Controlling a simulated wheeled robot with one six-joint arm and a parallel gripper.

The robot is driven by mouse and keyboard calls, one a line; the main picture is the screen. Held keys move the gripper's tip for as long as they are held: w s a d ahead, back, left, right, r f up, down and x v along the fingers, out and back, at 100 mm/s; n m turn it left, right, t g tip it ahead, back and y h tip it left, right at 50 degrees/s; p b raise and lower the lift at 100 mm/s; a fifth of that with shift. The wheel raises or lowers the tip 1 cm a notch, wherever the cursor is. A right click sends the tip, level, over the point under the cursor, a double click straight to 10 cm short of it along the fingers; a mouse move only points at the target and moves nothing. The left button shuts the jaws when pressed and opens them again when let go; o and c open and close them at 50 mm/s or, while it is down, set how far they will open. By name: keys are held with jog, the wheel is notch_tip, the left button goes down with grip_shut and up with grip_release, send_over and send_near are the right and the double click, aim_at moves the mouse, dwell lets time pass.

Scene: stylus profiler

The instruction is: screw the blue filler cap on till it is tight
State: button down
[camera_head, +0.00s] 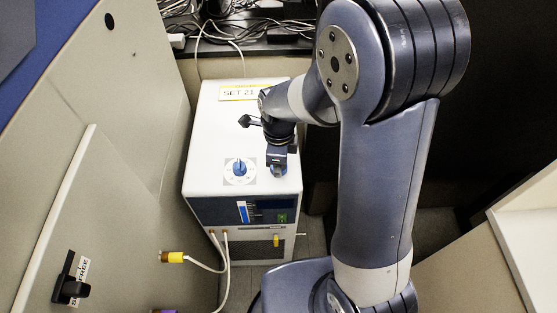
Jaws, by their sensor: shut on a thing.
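The white box-shaped unit (215,125) stands on the floor left of my arm. My gripper (277,166) points down at the front right of its top. It is shut on a small blue thing, which I take to be the blue filler cap (278,172). The jaws hide most of the cap, so I cannot tell how far it sits on its neck. To its left, a blue knob (239,167) stands on a pale round dial on the top.
A yellow-edged label (243,93) lies at the back of the top. The unit's front has a blue level strip (243,212) and a green switch (282,217). A beige panel (120,150) stands close on the left.

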jog(key=m, duration=0.4)
jog(key=shift+w+r+m, duration=0.2)
jog(key=shift+r+m, duration=0.05)
jog(key=shift+m, duration=0.05)
jog(key=m, duration=0.3)
jog(key=c, duration=1.3)
grip_release()
jog(key=shift+o, duration=0.9)
jog(key=shift+s+f, duration=0.1)
jog(key=shift+s, duration=0.05)
jog(key=n, duration=0.3)
jog(key=shift+s+f+n, duration=0.1)
jog(key=shift+n, duration=0.2)
jog(key=n, duration=0.5)
